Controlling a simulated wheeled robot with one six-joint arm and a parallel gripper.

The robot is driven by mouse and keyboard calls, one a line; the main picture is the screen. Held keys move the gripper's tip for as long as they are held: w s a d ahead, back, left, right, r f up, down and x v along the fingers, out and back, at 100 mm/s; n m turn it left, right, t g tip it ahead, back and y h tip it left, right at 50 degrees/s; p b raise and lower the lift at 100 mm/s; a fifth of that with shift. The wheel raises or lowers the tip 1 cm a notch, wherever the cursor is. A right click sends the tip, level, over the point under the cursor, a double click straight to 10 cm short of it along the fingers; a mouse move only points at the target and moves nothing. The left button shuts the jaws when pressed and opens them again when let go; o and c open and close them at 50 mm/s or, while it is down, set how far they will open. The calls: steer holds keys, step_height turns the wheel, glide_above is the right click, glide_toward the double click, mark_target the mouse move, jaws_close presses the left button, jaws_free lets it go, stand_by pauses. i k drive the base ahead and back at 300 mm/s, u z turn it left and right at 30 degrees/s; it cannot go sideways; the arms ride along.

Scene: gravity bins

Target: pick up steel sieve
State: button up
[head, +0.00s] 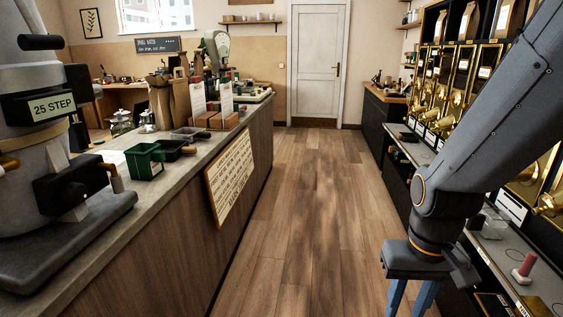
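I cannot make out a steel sieve for certain in the head view. My gripper (411,300) hangs at the lower right, pointing down over the wooden floor. Its two blue fingers stand apart with nothing seen between them, and their tips are cut off by the bottom edge. It is well away from the things on the left counter. Part of the right-hand shelf is hidden behind my arm.
The left counter (110,235) carries a large grinder (30,130), a green bin (145,160), dark trays, paper bags and a scale (217,50). Brass-fronted bins (455,90) line the right wall. The floor aisle (300,200) to the white door (318,65) is clear.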

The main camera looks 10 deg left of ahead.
mark_target(193, 135)
steer(key=i, duration=2.4)
steer(key=u, duration=2.2)
steer(key=i, duration=0.5)
steer(key=u, duration=0.05)
